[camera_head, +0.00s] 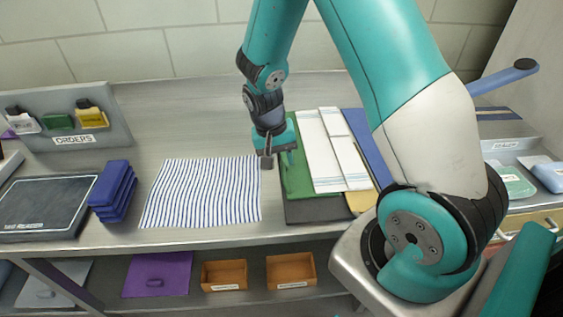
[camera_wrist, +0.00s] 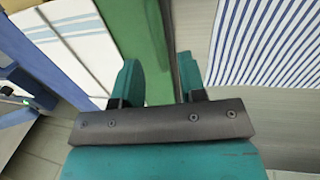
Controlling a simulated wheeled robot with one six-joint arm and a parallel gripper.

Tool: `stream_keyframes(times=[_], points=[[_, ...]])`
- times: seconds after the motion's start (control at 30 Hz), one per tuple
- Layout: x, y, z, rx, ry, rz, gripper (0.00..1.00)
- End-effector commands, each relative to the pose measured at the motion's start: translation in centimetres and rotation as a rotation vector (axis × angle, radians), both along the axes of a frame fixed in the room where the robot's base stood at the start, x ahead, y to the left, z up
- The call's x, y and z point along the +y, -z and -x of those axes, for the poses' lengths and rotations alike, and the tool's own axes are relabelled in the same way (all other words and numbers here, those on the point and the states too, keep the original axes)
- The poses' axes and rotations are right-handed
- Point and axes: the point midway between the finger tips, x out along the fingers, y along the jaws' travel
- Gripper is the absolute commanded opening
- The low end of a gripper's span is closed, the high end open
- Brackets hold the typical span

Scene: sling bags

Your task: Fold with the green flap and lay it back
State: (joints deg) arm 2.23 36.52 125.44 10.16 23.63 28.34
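The green flap (camera_head: 296,180) lies flat as a strip along the left edge of the layered cloth stack, partly under a white panel with coloured stripes (camera_head: 318,160). My gripper (camera_head: 278,161) points down over the flap's left edge, beside the striped cloth. In the wrist view my gripper (camera_wrist: 158,72) has its two teal fingers apart, with the green flap (camera_wrist: 137,30) running behind and between them. Nothing is visibly pinched. Whether the fingers touch the flap or the table cannot be told.
A blue-and-white striped cloth (camera_head: 205,192) lies flat to the left. A dark mat (camera_head: 318,211) and yellow piece (camera_head: 361,201) show under the stack; a blue strip (camera_head: 372,150) lies to its right.

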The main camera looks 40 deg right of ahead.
Motion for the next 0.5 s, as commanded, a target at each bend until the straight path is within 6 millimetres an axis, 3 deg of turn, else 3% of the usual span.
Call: stream_keyframes(times=[0.2,0.5], points=[[-0.3,2.0,0.2,0.0,0.0,0.0,0.38],[-0.3,2.3,0.2,-0.003,0.0,-0.001,0.38]])
